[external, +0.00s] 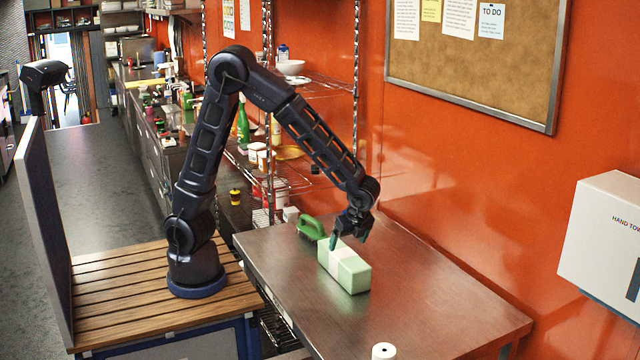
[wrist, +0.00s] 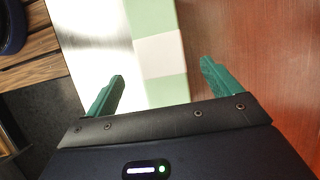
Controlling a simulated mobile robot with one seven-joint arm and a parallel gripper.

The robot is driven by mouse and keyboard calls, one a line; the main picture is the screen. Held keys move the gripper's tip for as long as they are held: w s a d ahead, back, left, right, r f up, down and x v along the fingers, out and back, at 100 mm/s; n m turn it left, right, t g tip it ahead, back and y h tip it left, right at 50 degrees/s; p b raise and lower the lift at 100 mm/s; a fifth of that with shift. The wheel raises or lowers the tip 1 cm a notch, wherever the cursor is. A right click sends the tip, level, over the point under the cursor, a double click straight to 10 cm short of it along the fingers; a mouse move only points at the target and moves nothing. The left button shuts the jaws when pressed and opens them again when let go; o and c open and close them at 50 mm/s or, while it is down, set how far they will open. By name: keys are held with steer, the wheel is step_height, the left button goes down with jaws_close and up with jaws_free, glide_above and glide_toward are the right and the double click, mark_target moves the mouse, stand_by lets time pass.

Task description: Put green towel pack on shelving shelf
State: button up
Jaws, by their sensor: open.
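The green towel pack (external: 350,272), a pale green block with a white band, lies on the steel table. In the wrist view the towel pack (wrist: 158,57) runs between and beyond the two teal fingers. My gripper (external: 347,238) is open, pointing down at the pack's top; it is also seen in the wrist view (wrist: 160,83). One finger shows close to the pack's far left end; I cannot tell whether it touches. The wire shelving shelf (external: 328,90) stands behind the table against the orange wall, partly hidden by my arm.
A green-handled brush (external: 311,228) lies just behind the pack on the steel table (external: 440,305). A white roll (external: 384,351) stands at the front edge. Bowls and bottles, including a green bottle (external: 243,125), occupy the shelving. The table's right part is clear.

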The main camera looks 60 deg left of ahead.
steer(key=shift+v, duration=1.25)
steer(key=shift+a+r, duration=0.25)
steer(key=s+a+r+n+h, duration=0.25)
steer(key=a+r+n, duration=0.25)
steer(key=a+r, duration=0.3)
steer(key=s+a+r+n+t+h, duration=0.1)
steer(key=s+a+r+n+t, duration=0.1)
steer(key=s+a+r+n, duration=0.3)
steer(key=s+a+r+n+t+h, duration=0.1)
steer(key=s+a+r+n+t, duration=0.1)
steer(key=s+a+r+n, duration=0.2)
steer(key=s+a+n, duration=0.3)
steer(key=s+a, duration=0.4)
steer(key=s, duration=0.1)
steer(key=shift+r, duration=0.4)
steer(key=shift+o, duration=0.4)
steer(key=shift+s+a+n+t, duration=0.2)
steer(key=shift+s+n+t, duration=0.1)
steer(key=shift+s+n, duration=0.2)
